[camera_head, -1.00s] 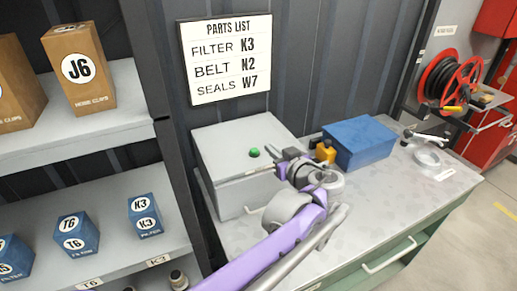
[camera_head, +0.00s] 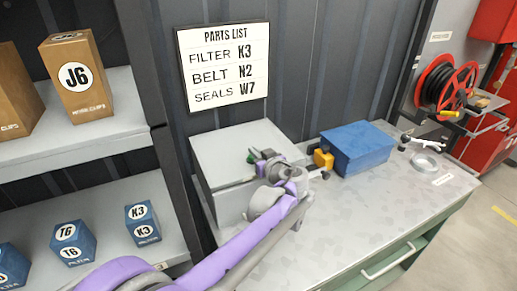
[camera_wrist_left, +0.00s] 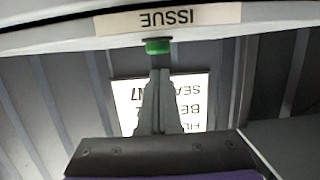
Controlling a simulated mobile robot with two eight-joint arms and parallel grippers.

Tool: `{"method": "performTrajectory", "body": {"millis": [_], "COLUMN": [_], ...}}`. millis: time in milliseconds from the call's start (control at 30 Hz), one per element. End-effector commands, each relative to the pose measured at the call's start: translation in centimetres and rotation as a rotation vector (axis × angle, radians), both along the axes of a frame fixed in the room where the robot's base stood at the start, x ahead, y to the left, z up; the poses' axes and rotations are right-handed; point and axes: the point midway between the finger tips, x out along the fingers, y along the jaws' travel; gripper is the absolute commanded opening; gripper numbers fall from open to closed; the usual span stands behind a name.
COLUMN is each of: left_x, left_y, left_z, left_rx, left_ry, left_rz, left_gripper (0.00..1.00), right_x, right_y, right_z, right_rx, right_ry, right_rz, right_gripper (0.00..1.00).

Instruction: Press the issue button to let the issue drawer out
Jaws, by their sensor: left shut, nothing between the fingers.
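The green issue button (camera_head: 251,157) is on the grey box (camera_head: 235,137) on the workbench, partly behind my left gripper (camera_head: 257,154). In the left wrist view the button (camera_wrist_left: 158,46) sits beside an upside-down ISSUE label (camera_wrist_left: 168,19). My left gripper (camera_wrist_left: 160,73) is shut and empty, its fingertips pointing at the button and very close to it. I cannot tell whether they touch. The issue drawer cannot be made out, and my left arm covers part of the box front. My right gripper is not in view.
The parts list sign (camera_head: 225,62) hangs behind. Shelves with labelled boxes (camera_head: 142,222) stand left. The bench top (camera_head: 385,205) is clear at the front right.

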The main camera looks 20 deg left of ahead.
Motion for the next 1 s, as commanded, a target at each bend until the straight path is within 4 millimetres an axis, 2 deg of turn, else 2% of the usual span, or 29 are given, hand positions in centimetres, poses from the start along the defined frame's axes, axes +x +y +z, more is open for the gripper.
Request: {"method": "performTrajectory", "body": {"millis": [133,533,733,1000], "left_x": [0.0,0.0,0.0,-0.1], "left_y": [0.0,0.0,0.0,0.0], "left_z": [-1.1,-1.4,-3.5,-3.7], "left_rx": [0.000,0.000,-0.001,-0.006], "left_ry": [0.000,0.000,0.000,0.001], "left_rz": [0.000,0.000,0.000,0.001], "left_gripper": [0.00,0.00,0.00,0.00], "right_x": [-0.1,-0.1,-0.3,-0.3], "right_y": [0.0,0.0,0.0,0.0], "right_z": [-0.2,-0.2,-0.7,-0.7], "right_rx": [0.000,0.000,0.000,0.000], "right_ry": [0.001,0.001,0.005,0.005], "right_rz": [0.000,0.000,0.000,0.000], "right_gripper": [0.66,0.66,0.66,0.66]}}
